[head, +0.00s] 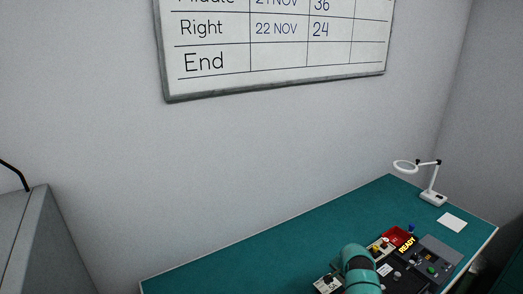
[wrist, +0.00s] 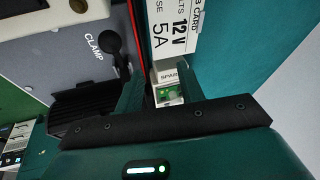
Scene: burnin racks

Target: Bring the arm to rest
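My arm (head: 359,268) shows in the head view as a teal link at the bottom edge, over the teal workbench (head: 290,238). Its gripper end cannot be made out there. In the wrist view my gripper (wrist: 162,82) has its two dark teal fingers apart. A small white and green piece marked SPARE (wrist: 168,93) shows in the gap between them. It seems to lie beyond the fingers, and I see no clear grip on it.
A grey panel with a black CLAMP knob (wrist: 111,41) is close left of the fingers. A white label reading 12V 5A (wrist: 178,30) lies ahead. The bench holds a unit lit READY (head: 407,245), a red bin (head: 396,235) and a magnifier lamp (head: 433,196). A whiteboard (head: 280,60) hangs behind.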

